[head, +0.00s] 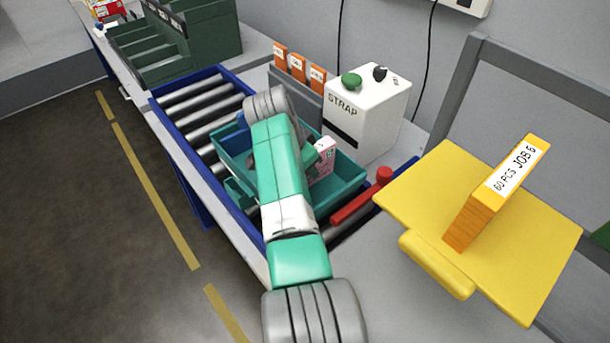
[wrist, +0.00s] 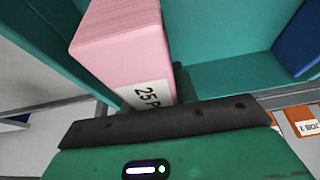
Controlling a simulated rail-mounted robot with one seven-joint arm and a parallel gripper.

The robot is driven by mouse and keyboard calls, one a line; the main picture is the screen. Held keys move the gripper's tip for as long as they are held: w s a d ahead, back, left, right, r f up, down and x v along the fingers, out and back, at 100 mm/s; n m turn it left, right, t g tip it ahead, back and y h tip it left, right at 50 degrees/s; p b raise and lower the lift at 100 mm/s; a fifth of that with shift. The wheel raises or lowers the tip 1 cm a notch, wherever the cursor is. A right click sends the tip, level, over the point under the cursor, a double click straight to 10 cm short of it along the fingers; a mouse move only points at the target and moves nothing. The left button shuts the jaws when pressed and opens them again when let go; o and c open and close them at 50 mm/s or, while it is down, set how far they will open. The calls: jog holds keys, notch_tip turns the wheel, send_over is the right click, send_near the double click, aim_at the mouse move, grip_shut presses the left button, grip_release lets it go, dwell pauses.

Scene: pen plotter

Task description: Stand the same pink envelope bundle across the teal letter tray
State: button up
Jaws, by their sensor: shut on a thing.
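The pink envelope bundle (head: 323,147) shows in the head view beside my arm, in the right part of the teal letter tray (head: 347,190). In the wrist view the pink bundle (wrist: 118,45) stands out beyond the dark finger bar, with a white label reading "25 P" at its near end. Teal tray walls (wrist: 225,82) lie around and behind it. My gripper (head: 316,158) is shut on the bundle, at or inside the tray. The finger bar hides the bundle's near end, so I cannot tell whether it touches the tray floor.
A blue item (wrist: 303,40) is in the tray's other end. The tray sits on a blue-framed roller conveyor (head: 190,100). A white STRAP machine (head: 368,110) stands behind, a red bar (head: 362,205) in front. An orange bundle (head: 490,200) stands on a yellow plate (head: 420,190) at right.

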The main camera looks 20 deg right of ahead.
notch_tip(320, 180, down, 3)
jog(key=shift+s+f+b, duration=0.1)
jog(key=shift+s+b, duration=0.05)
jog(key=shift+b, duration=0.15)
jog(key=shift+r, duration=0.2)
jog(key=shift+f, duration=0.1)
jog(key=o, duration=1.1)
jog(key=shift+r+p, duration=0.3)
jog(key=shift+r, duration=0.05)
jog(key=p+v, duration=0.4)
jog(key=v, duration=0.7)
jog(key=shift+a+r, duration=0.15)
jog(key=shift+r, duration=0.1)
